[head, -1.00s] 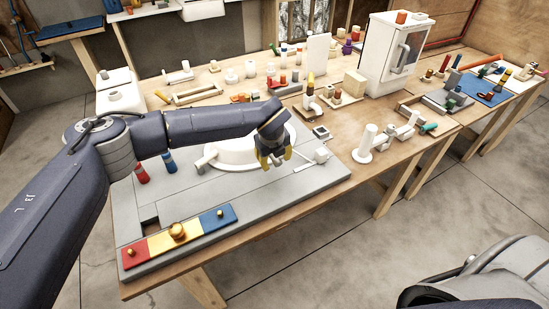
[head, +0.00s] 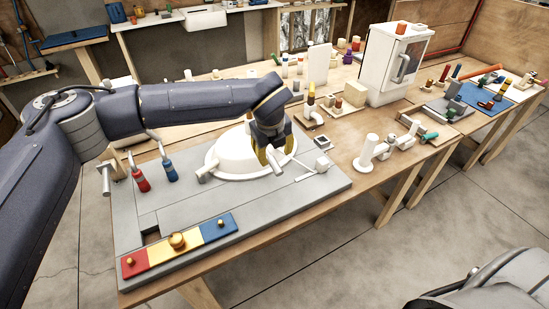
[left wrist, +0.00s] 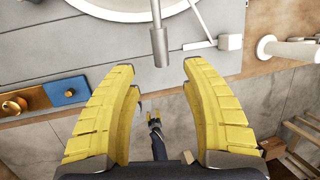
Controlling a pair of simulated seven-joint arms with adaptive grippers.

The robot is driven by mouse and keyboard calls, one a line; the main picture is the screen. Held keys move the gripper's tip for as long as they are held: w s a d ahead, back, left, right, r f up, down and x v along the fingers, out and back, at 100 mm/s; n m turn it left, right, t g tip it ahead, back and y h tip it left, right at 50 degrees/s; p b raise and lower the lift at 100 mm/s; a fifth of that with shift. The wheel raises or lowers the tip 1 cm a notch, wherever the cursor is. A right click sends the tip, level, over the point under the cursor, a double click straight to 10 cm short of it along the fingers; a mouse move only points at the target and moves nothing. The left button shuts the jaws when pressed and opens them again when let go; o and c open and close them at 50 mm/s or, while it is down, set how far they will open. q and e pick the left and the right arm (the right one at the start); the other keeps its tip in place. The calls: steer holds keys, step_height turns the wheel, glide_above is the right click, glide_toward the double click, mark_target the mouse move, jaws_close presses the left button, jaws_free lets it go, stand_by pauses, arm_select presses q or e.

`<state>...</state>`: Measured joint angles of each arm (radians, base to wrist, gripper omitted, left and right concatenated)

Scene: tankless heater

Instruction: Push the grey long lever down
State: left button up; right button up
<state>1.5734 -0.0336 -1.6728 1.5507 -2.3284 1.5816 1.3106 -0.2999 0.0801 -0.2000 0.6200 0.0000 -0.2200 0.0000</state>
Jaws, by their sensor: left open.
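A grey rod with a thicker end (left wrist: 159,42), which looks like the long lever, points toward me in the left wrist view, in front of a white round basin-like part. In the head view that white round part (head: 228,158) sits on the grey panel (head: 200,205). My left gripper (head: 275,160) is open above the panel at its right side. Its yellow fingers (left wrist: 160,85) spread either side of the rod's end, with no contact visible.
A red-handled (head: 141,180) and a blue-handled lever (head: 169,170) stand at the panel's left. A striped knob board (head: 160,250) lies at the front. A small white block with a thin rod (head: 322,166) is right of my gripper. White pipe fittings (head: 368,150) stand further right.

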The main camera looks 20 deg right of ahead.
arm_select(q)
steer(key=shift+s+a+r, duration=0.15)
steer(key=shift+s+r, duration=0.05)
steer(key=shift+r, duration=0.5)
